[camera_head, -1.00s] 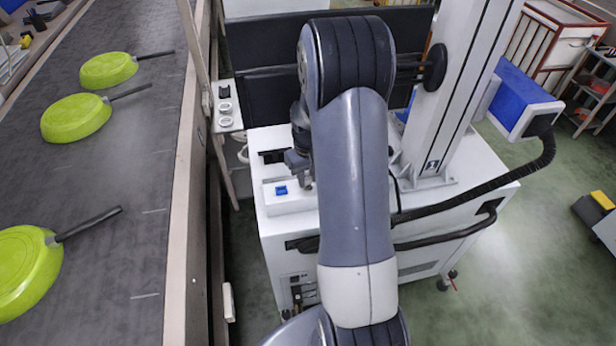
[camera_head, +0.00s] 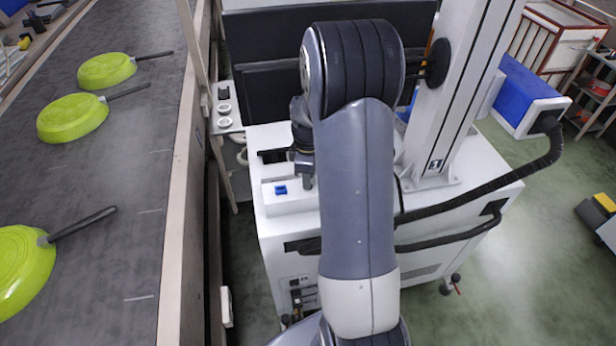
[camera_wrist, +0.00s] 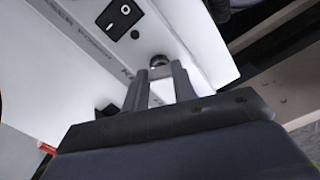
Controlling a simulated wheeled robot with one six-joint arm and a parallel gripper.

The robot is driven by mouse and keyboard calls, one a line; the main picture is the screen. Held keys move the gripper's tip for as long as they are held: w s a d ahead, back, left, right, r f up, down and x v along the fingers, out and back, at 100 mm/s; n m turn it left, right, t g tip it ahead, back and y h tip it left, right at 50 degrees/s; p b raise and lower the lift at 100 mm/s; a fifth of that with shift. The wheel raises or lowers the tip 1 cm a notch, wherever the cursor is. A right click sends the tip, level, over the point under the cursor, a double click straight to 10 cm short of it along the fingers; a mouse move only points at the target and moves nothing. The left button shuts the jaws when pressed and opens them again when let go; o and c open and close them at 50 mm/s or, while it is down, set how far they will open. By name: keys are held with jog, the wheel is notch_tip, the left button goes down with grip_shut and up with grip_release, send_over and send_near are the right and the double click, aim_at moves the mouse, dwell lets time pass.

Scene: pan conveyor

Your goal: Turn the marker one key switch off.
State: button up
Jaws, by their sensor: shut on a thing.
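The key switch (camera_wrist: 158,60) shows in the wrist view as a small round dark and metal piece on a white panel face. My gripper (camera_wrist: 159,71) has its two grey fingers on either side of it and is shut on it. The key's turn angle is too small to read. In the head view my gripper (camera_head: 304,178) is low over the white cabinet (camera_head: 285,228), mostly behind my arm, and the key switch is hidden there. A marker with the figure 1 (camera_head: 435,166) is on the foot of the white column.
A black rocker switch (camera_wrist: 119,18) sits near the key switch. A blue button (camera_head: 281,190) is on the white box on the cabinet. The conveyor (camera_head: 110,240) with green pans (camera_head: 73,118) runs at the left. Green floor (camera_head: 535,245) is open at the right.

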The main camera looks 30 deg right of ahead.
jog(key=shift+n+b, duration=0.3)
jog(key=shift+n, duration=2)
jog(key=o, duration=1)
jog(key=shift+r, duration=0.15)
notch_tip(320, 180, up, 11)
jog(key=shift+f, duration=0.2)
